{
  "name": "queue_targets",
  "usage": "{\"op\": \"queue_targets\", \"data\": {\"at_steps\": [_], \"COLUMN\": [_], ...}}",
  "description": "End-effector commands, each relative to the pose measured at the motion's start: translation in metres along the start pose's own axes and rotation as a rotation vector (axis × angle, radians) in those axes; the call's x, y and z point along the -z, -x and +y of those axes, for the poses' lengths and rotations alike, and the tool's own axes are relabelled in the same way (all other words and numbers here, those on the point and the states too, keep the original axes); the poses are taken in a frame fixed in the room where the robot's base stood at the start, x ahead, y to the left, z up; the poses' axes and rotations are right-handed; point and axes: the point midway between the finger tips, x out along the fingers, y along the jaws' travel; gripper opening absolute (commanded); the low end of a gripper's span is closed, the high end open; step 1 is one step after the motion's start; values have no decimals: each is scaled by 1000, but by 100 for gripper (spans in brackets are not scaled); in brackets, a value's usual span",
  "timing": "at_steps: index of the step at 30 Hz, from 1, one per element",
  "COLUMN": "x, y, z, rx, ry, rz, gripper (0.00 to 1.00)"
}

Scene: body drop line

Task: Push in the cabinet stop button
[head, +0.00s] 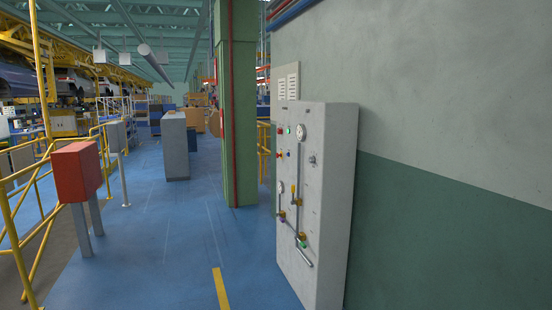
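A tall white cabinet (325,215) stands against the wall right of centre in the head view, its control face turned to the left and seen at a slant. Small knobs and lamps sit high on that face, with a green one (289,130) beside a reddish one (280,131) and another small red one (279,154) lower down. They are too small to tell which is the stop button or whether it is pushed in. A round gauge (301,132), a yellow lever (294,190) and pipes share the face. My gripper is not in view.
A green column (238,120) with a red pipe stands behind the cabinet. A red box on posts (76,172) and yellow railings (30,190) are on the left. A grey cabinet (174,145) stands further back. The blue floor (160,250) between is clear, with a yellow stripe.

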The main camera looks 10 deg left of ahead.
Motion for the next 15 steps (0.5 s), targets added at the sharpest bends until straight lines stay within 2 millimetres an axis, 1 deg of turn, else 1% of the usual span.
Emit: {"op": "queue_targets", "data": {"at_steps": [1, 3, 4, 15], "x": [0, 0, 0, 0], "y": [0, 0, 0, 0], "z": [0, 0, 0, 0], "rx": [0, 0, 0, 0], "ry": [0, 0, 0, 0], "rz": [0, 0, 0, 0], "gripper": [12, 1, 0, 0]}}
